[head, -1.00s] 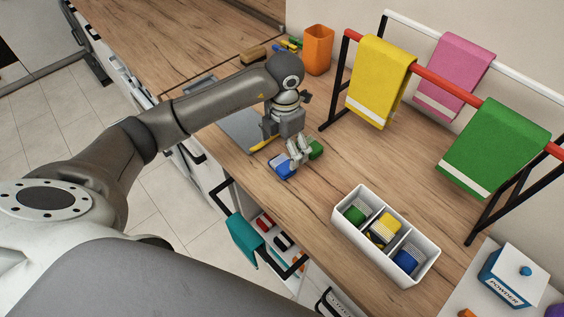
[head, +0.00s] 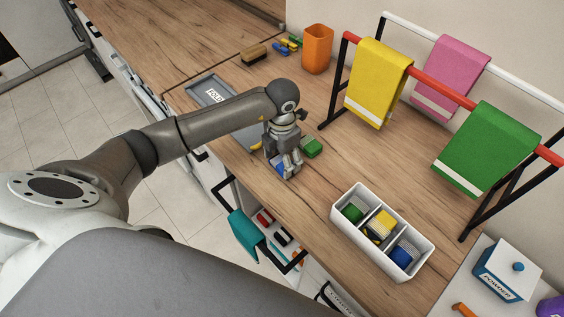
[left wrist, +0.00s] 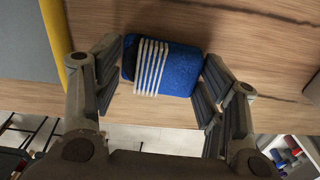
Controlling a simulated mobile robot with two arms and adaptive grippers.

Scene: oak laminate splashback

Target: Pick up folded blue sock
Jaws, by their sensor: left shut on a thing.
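The folded blue sock (left wrist: 180,68), with white stripes at one end, lies on the wooden counter between the fingers of my left gripper (left wrist: 163,82) in the left wrist view. The fingers press on its two ends. In the head view my left gripper (head: 284,170) points down over the counter near its front edge. Only a bit of the blue sock (head: 278,167) shows there behind the fingers. My right gripper is in neither view.
A folded green item (head: 312,147) lies just right of the gripper. A white divided box (head: 337,216) holds green, yellow and blue rolled items. A rack with yellow (head: 378,85), pink and green towels stands behind. An orange cup (head: 317,50) stands at the back.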

